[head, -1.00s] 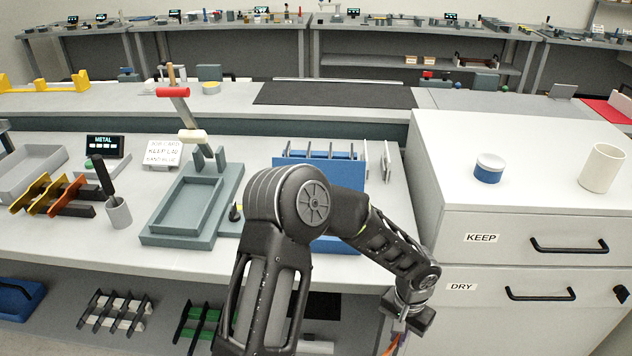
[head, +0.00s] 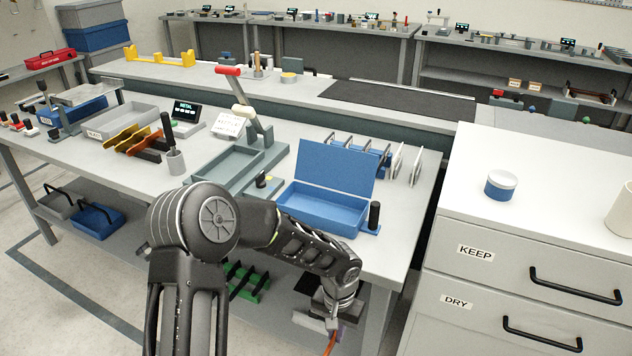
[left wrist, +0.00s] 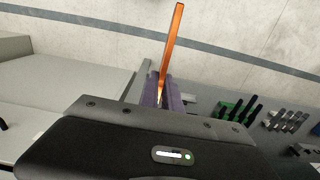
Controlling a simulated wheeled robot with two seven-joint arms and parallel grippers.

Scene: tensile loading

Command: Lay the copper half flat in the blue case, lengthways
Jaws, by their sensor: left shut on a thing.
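My left gripper (head: 333,318) is shut on the copper half (head: 330,343), in front of and below the bench edge in the head view. In the left wrist view the copper half (left wrist: 172,42) is a long, thin orange bar sticking out beyond the purple-grey fingertips (left wrist: 163,92). The blue case (head: 318,212) stands on the bench with its lid (head: 336,170) raised at the back. Its visible inside looks empty, and it is apart from the gripper, farther back. My right gripper is not in view.
A black-handled post (head: 375,216) stands at the case's right front corner. A grey-green press fixture (head: 240,160) is left of the case. A blue rack (head: 360,152) with upright plates is behind it. The drawer cabinet (head: 500,235) stands to the right.

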